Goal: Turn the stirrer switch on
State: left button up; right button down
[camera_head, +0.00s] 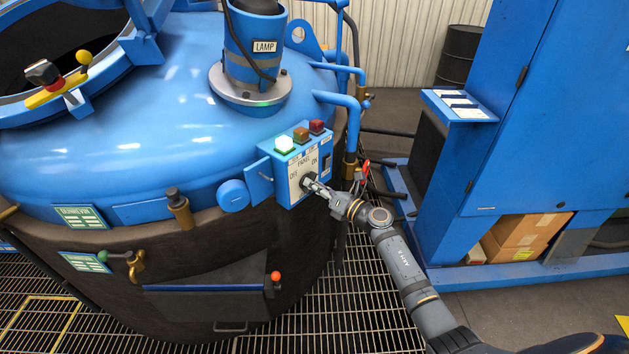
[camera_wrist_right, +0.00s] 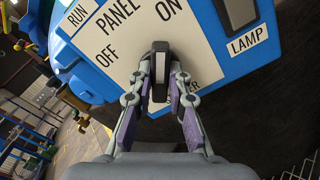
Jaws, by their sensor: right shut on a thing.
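The stirrer switch is a dark knob (camera_wrist_right: 160,62) on the white plate (camera_wrist_right: 125,45) of the blue control box (camera_head: 266,175). The plate reads PANEL, OFF and ON; a lower label is partly hidden behind the fingers. My right gripper (camera_head: 308,183) reaches the box from the right. In the right wrist view, its two fingers (camera_wrist_right: 160,82) are shut on the knob from both sides. The knob stands upright in that view, its upper end below the word ON and to the right of OFF. My left gripper is not in view.
A rocker marked LAMP (camera_wrist_right: 237,12) sits beside the plate. Blue pipes (camera_head: 345,103) and cables stand right of the box. A blue cabinet (camera_head: 540,110) stands farther right.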

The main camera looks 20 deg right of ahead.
jog(key=shift+m+p, duration=0.35)
jog(key=shift+m, duration=0.35)
jog(key=shift+f, duration=0.1)
jog(key=c, duration=1.3)
grip_release()
jog(key=v, duration=1.2)
